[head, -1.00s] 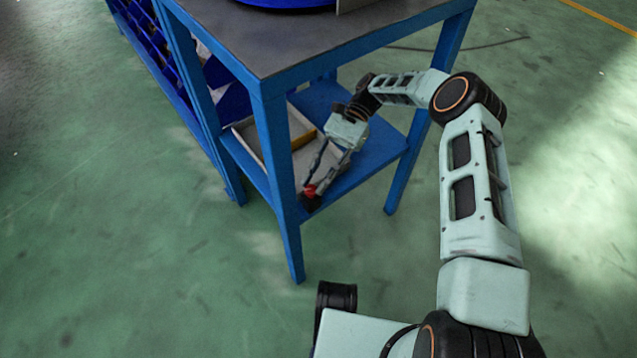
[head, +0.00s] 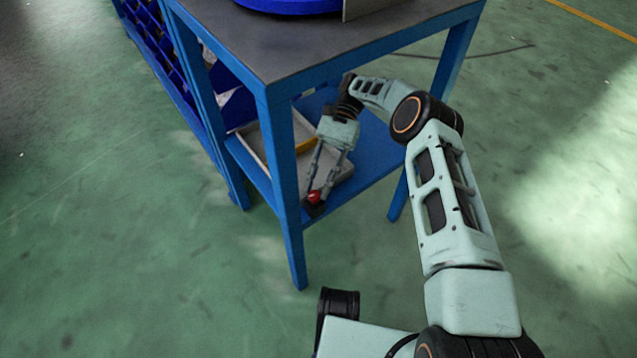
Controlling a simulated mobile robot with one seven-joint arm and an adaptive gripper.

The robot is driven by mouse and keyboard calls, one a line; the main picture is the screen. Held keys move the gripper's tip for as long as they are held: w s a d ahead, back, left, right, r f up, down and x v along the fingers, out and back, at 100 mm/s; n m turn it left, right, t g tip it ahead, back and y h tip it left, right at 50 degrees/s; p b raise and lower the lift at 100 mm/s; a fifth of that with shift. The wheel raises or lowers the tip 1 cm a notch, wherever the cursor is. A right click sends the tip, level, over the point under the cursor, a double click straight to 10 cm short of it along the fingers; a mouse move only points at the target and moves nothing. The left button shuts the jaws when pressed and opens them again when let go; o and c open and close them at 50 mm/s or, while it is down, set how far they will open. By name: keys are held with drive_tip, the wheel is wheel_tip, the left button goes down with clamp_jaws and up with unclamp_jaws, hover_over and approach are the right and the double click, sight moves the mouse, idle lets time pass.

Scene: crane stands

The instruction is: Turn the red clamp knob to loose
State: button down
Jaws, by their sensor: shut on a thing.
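The red clamp knob (head: 314,196) sits low at the front of the blue stand, on a small dark mount (head: 315,209) near the lower shelf's front corner. My gripper (head: 315,194) reaches down between the stand's two decks. Its fingers are shut on the red knob, one to each side of it. The fingers hide part of the knob, and its turn marking is too small to make out.
The blue stand (head: 291,225) has a front leg just left of my gripper and a dark top deck (head: 290,45) above it. A tray (head: 258,155) with a yellow strip lies on the lower shelf (head: 372,160) behind the gripper. The green floor (head: 130,260) is open to the left.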

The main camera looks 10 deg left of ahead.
drive_tip(key=c, duration=1.7)
unclamp_jaws()
drive_tip(key=shift+o, duration=0.2)
drive_tip(key=shift+y, duration=0.3)
